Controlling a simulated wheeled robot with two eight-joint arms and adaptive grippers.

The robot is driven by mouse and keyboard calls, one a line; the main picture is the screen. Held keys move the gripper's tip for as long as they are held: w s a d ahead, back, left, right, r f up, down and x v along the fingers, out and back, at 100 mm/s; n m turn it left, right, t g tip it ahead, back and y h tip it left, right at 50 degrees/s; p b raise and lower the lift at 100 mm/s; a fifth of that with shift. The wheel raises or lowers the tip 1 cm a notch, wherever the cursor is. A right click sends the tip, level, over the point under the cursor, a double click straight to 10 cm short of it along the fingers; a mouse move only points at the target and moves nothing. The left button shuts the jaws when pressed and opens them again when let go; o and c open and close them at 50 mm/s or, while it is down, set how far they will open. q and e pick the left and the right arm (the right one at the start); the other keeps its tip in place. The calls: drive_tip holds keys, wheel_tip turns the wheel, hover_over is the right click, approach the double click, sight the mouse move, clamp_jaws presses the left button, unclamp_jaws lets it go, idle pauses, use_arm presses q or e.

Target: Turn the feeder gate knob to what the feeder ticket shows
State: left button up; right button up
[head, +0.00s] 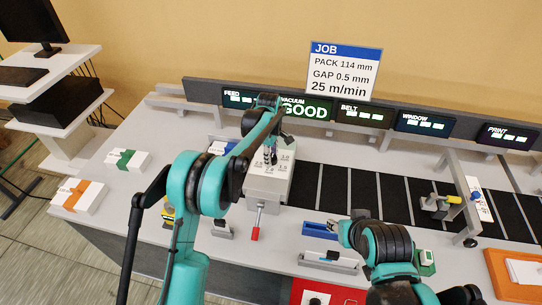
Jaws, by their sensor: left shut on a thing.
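The feeder gate knob is mostly hidden under my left gripper (269,158), which points down and is shut on it. The knob sits on a light grey box (262,185) with numbers printed around it, among them 1.0 and 2.0; its pointer setting cannot be read. A white sign (343,70) headed JOB reads PACK 114 mm, GAP 0.5 mm, 25 m/min. A small white card with a blue band (219,147) is partly hidden behind my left arm; its text cannot be read. My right gripper (338,230) is low at centre right, its fingers unclear.
A red-tipped lever (255,233) hangs at the box front. A dark belt (392,196) runs right, below a row of displays (360,113). White packs (80,197) lie left.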

idle(0.3)
use_arm(q)
drive_tip(key=o, duration=1.2)
drive_tip(key=shift+c, duration=0.2)
wheel_tip(320, 180, up, 12)
drive_tip(key=shift+s+a, duration=0.15)
drive_tip(key=shift+s, duration=0.2)
